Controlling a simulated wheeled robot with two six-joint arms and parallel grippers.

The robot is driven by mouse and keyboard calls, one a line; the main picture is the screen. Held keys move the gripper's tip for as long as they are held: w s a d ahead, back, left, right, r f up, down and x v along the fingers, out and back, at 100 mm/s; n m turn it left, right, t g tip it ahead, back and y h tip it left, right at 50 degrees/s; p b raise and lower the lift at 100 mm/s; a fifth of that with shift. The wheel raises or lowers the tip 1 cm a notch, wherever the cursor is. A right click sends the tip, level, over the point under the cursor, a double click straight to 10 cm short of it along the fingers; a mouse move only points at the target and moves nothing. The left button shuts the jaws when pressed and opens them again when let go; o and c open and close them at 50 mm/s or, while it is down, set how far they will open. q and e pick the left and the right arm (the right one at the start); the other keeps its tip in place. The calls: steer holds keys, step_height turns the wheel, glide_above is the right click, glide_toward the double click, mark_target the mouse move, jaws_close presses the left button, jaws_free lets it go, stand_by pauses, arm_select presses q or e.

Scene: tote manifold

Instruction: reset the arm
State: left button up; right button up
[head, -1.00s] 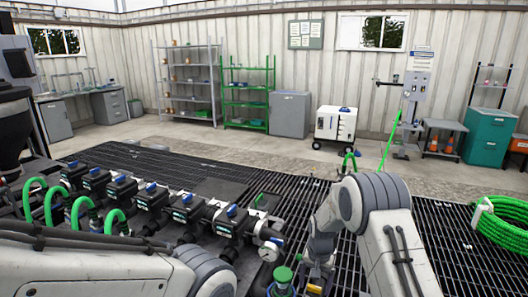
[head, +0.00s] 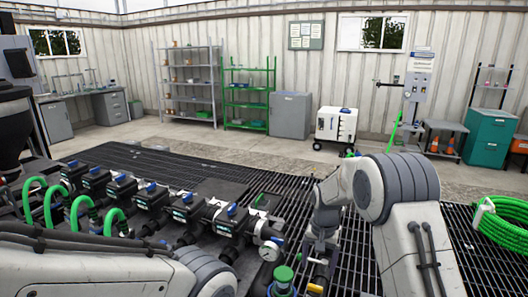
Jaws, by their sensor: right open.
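My right arm stands at the right of centre, its bent elbow raised and its forearm reaching down to the grating. My right gripper (head: 318,280) is low in the view, near the bottom edge, just right of a green-capped fitting (head: 283,277). It is open, and I see nothing held in it. Its fingertips are small and partly cut off by the frame. My left arm crosses the bottom left, and its gripper is out of view.
A manifold of black valves with blue handles (head: 231,210) runs diagonally left of my right arm, ending at a round gauge (head: 269,250). Green hoses (head: 54,200) loop at the left. The black grating (head: 285,185) beyond is mostly clear.

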mark_target(315, 286)
step_height(315, 286, down, 8)
steer(key=shift+s+r+p, duration=0.1)
steer(key=shift+r+p, duration=0.1)
steer(key=shift+p, duration=0.5)
steer(key=shift+f, duration=0.4)
steer(key=n, duration=0.9)
steer(key=shift+r+p, duration=0.1)
steer(key=shift+p, duration=0.2)
steer(key=n, duration=0.4)
steer(key=n+p, duration=0.1)
steer(key=n, duration=0.3)
steer(key=shift+n, duration=0.3)
steer(key=shift+r+n, duration=0.15)
steer(key=shift+n, duration=0.25)
steer(key=shift+r+b, duration=0.4)
steer(key=shift+r, duration=1.45)
